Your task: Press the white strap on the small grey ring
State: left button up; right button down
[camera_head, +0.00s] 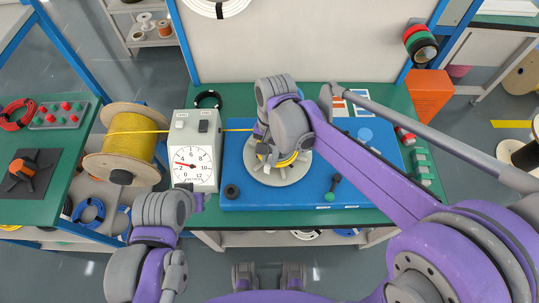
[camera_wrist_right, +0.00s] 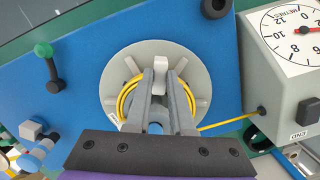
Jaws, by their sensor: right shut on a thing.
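A round grey disc (camera_wrist_right: 119,78) with pale pegs carries a coil of yellow cable (camera_wrist_right: 126,97). It also shows in the head view (camera_head: 262,176), partly under my right arm. My right gripper (camera_wrist_right: 160,78) is over the coil, with its fingers shut on a small whitish piece (camera_wrist_right: 159,83). This may be the white strap; its shape is mostly hidden by the fingers. I cannot make out a small grey ring for certain. My left gripper (camera_head: 198,201) is near the front edge of the metre counter, apart from the coil; its fingers are too unclear to read.
The metre counter (camera_head: 195,150) stands left of the blue board (camera_head: 230,150). A yellow cable spool (camera_head: 127,145) is farther left. A black ring (camera_head: 232,191) and a green-knobbed lever (camera_head: 332,189) are on the board. An orange bin (camera_head: 430,92) is at right.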

pick_arm(q)
jog(key=shift+f, duration=0.1)
pick_arm(e)
jog(key=shift+f, duration=0.1)
dwell(0.7)
jog(key=c, duration=0.7)
grip_release()
jog(key=shift+r+p, duration=0.75)
jog(key=shift+r, duration=0.65)
jog(key=shift+r+p, duration=1.4)
jog(key=shift+r, duration=1.3)
pick_arm(q)
notch_tip(320, 180, up, 6)
jog(key=w, duration=0.2)
jog(key=shift+t, duration=0.3)
jog(key=shift+f, duration=0.1)
